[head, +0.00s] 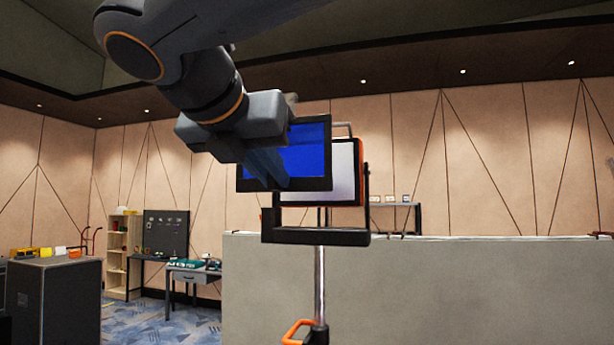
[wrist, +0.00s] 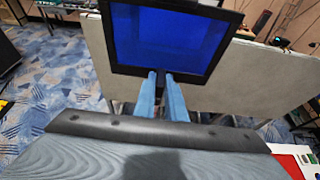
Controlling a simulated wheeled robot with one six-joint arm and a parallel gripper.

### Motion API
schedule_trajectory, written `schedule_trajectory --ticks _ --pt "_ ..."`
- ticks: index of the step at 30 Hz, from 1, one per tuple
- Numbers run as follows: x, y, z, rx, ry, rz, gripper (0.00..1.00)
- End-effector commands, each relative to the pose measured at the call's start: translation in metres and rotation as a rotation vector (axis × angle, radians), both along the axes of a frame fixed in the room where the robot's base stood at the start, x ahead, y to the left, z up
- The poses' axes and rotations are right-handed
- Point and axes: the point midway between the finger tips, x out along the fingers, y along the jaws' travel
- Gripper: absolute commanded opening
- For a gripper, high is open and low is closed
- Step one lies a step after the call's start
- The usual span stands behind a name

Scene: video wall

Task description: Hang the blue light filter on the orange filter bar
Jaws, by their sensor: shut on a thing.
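The blue light filter (head: 308,150), a bright blue sheet in a dark frame, is held upright by my gripper (head: 282,182). In the wrist view the filter (wrist: 170,38) stands beyond the blue fingers (wrist: 162,82), which are shut on its near edge. Behind the filter in the head view is a pale light panel (head: 345,168) with an orange border, in a dark yoke (head: 318,236) on a chrome pole (head: 319,285). The filter overlaps the panel in the picture; whether they touch cannot be told. I cannot make out a separate orange filter bar.
A long grey partition (head: 450,285) runs behind the stand to the right. An orange clamp handle (head: 297,331) sticks out from the pole. A dark case (head: 55,295) stands at left, with a desk (head: 195,272) and shelf farther back. Patterned carpet lies between.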

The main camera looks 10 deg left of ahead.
Motion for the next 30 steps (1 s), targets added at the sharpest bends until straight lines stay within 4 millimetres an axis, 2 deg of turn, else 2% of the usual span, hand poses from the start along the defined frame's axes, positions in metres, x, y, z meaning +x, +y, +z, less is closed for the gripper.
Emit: schedule_trajectory --ticks 30 --pt "0.075 -0.007 0.0 0.001 -0.001 -0.003 0.0"
